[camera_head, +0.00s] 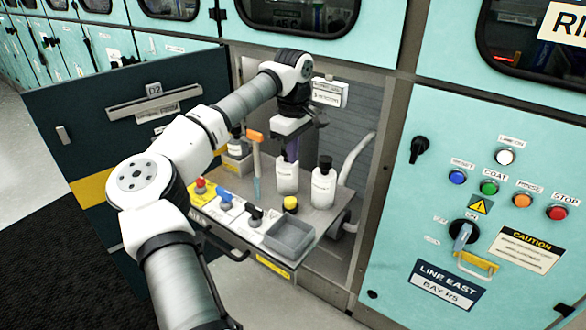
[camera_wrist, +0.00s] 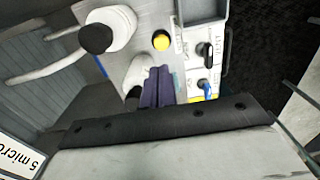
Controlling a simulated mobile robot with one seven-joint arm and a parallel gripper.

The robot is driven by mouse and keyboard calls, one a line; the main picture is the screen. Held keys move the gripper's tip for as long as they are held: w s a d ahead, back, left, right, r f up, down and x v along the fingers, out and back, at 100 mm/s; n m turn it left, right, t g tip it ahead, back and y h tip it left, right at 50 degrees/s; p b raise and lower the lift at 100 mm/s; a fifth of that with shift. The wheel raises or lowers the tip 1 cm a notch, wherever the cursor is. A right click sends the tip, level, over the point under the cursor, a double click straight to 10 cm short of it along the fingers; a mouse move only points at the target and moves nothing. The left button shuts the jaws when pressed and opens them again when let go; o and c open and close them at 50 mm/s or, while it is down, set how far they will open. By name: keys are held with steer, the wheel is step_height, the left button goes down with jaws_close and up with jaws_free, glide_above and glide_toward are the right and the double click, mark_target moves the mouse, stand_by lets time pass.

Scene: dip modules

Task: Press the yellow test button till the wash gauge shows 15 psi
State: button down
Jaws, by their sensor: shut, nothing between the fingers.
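The yellow test button (camera_head: 290,204) is a round yellow cap on the pulled-out grey shelf, beside the grey tray. It also shows in the wrist view (camera_wrist: 161,41), clear of my fingers. My gripper (camera_head: 291,152) is shut and empty, with purple fingers pointing down. In the head view it overlaps the top of the left white bottle (camera_head: 287,178), up and behind the button; I cannot tell whether it touches the bottle. In the wrist view my fingertips (camera_wrist: 158,86) lie below the button in the picture. I cannot make out the wash gauge in either view.
A second white bottle (camera_head: 323,185) with a black cap stands right of the first. An orange-topped tool (camera_head: 255,150), red valve (camera_head: 200,187), blue valve (camera_head: 225,200) and black valve (camera_head: 255,216) are close by. The grey tray (camera_head: 289,238) sits at the shelf's front. A dark door (camera_head: 60,125) stands open left.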

mark_target(293, 200)
step_height(293, 200, down, 13)
steer(key=shift+r+p, duration=0.1)
steer(key=shift+p, duration=0.45)
